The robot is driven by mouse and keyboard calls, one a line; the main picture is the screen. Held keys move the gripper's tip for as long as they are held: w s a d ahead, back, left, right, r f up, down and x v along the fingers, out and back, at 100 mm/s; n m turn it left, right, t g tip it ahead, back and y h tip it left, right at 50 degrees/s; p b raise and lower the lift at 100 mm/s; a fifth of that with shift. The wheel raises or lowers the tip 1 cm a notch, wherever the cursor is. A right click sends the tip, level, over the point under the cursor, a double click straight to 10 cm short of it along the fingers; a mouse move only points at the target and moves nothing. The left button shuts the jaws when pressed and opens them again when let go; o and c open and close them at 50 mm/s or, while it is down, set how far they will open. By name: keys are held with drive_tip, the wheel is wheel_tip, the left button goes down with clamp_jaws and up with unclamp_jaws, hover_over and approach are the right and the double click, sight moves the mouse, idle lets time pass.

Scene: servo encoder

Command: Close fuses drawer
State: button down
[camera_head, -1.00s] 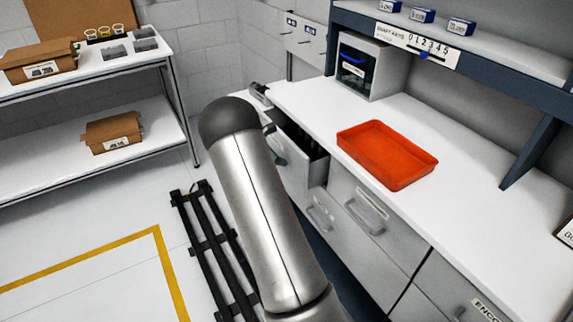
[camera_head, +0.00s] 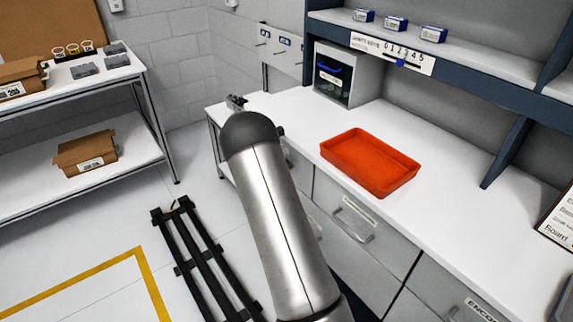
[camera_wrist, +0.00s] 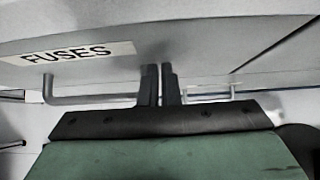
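The fuses drawer (camera_wrist: 200,50) fills the top of the wrist view, with its light grey front and a white FUSES label (camera_wrist: 78,53). Its bar handle (camera_wrist: 95,100) runs across below the label. My gripper (camera_wrist: 160,72) is at the front near the middle of the handle, its two dark fingers close together with only a narrow gap. The bar is not seen clamped between them; whether the tips touch the front I cannot tell. In the head view, a strip of the drawer front (camera_head: 299,166) shows beside my arm, with no open interior visible. My arm hides the gripper there.
A red tray (camera_head: 370,162) lies on the white counter (camera_head: 450,190) above the drawers. Other closed drawers (camera_head: 345,235) continue along the front. A black rail frame (camera_head: 200,265) lies on the floor, and a shelf rack (camera_head: 130,130) stands at left.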

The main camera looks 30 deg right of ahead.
drive_tip(key=shift+s+d+r, duration=0.15)
drive_tip(key=shift+d, duration=0.25)
drive_tip(key=a+r, duration=0.7)
drive_tip(key=a, duration=0.5)
drive_tip(key=s+a+r+m+y+p, duration=0.1)
drive_tip(key=s+a+r+m+y, duration=0.2)
drive_tip(key=s, duration=1)
drive_tip(key=s+a+r+m+y, duration=0.3)
drive_tip(key=s+a+m, duration=0.6)
drive_tip(key=s, duration=0.3)
drive_tip(key=s+a+r+m+y+p, duration=0.1)
drive_tip(key=s+a+r+m+y, duration=0.2)
drive_tip(key=s, duration=1)
drive_tip(key=a+r+m, duration=0.1)
drive_tip(key=a+m, duration=0.2)
drive_tip(key=shift+s+a+m+p, duration=0.3)
drive_tip(key=shift+a+p, duration=0.05)
drive_tip(key=shift+a, duration=0.05)
